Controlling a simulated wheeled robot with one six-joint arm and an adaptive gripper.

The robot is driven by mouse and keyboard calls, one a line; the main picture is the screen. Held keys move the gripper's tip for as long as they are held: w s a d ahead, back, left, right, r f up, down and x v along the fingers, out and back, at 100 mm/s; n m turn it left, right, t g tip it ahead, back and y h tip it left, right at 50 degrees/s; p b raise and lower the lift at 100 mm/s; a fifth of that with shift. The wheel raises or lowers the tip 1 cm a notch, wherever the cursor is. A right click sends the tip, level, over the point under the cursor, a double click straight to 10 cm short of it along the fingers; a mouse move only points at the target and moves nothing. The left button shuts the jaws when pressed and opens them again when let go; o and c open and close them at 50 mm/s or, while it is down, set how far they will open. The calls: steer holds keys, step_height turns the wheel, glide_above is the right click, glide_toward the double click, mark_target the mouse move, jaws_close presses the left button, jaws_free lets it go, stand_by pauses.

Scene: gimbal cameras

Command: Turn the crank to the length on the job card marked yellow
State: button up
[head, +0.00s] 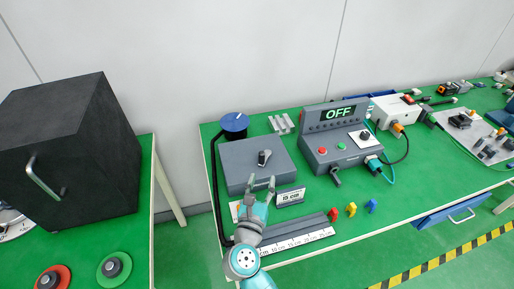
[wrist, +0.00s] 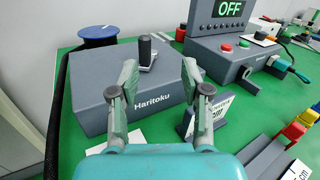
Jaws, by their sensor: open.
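The grey box marked Haritoku (wrist: 150,105) has a small crank with an upright black handle (wrist: 145,50) on its top; the crank also shows in the head view (head: 264,157). My gripper (head: 261,181) is open and empty at the box's front edge, its fingers pointing toward the crank without touching it. In the wrist view the handle stands beyond and between the fingertips (wrist: 160,75). A small standing card (head: 290,197) reads 15 cm; no yellow mark on it can be made out. A flat white card is partly hidden by my arm.
A ruler strip (head: 305,240) with a grey rail lies in front. Red (head: 333,214), yellow (head: 351,209) and blue (head: 372,205) pieces stand to its right. A control unit (head: 345,145) showing OFF stands right of the box. A blue-topped spool (head: 234,122) stands behind, with a black cable at left.

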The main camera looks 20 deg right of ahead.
mark_target(261, 155)
steer(key=shift+m, duration=0.5)
steer(key=x, duration=0.4)
steer(key=a+x, duration=0.1)
steer(key=x, duration=0.3)
steer(key=w+a+x, duration=0.1)
steer(key=x, duration=0.3)
steer(key=shift+a+f, duration=0.1)
jaws_close()
